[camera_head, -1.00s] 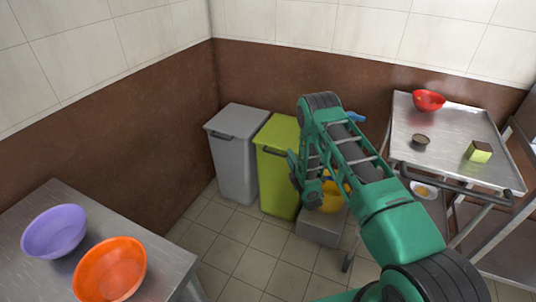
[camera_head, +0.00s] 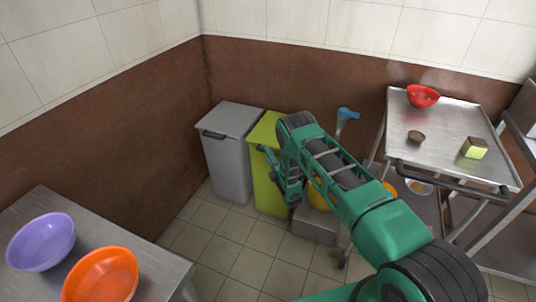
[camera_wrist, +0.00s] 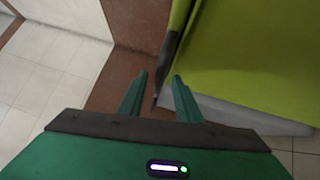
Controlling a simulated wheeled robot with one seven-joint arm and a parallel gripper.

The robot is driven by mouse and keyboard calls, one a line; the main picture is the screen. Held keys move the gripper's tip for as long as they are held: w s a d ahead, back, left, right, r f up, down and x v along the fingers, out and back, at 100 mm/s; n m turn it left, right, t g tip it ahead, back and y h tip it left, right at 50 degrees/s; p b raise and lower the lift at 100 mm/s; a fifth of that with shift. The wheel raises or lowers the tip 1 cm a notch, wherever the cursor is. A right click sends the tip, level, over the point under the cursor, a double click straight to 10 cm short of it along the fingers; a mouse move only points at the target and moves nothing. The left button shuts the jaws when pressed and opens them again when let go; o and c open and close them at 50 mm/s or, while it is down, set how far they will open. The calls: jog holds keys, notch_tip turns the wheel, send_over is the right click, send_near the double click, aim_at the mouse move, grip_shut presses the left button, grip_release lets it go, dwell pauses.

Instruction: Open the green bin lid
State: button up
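The green bin (camera_head: 268,190) stands on the floor beside a grey bin, its lid (camera_head: 264,130) down. It has a dark handle (camera_head: 260,149) at the front top edge. In the wrist view the green bin (camera_wrist: 250,50) fills the upper right, with the dark handle (camera_wrist: 169,52) along its edge. My gripper (camera_wrist: 161,82) is open, with its two green fingertips apart and pointing toward the handle. Nothing is between the fingers. In the head view my arm covers the right part of the bin and lid.
The grey bin (camera_head: 228,165) stands close on the left. A grey box (camera_head: 315,224) with something yellow is on the right. A metal trolley (camera_head: 440,130) holds a red bowl (camera_head: 423,96). A metal table (camera_head: 170,268) with purple (camera_head: 41,241) and orange (camera_head: 101,277) bowls is front left.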

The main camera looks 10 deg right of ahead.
jog(key=shift+x, duration=1)
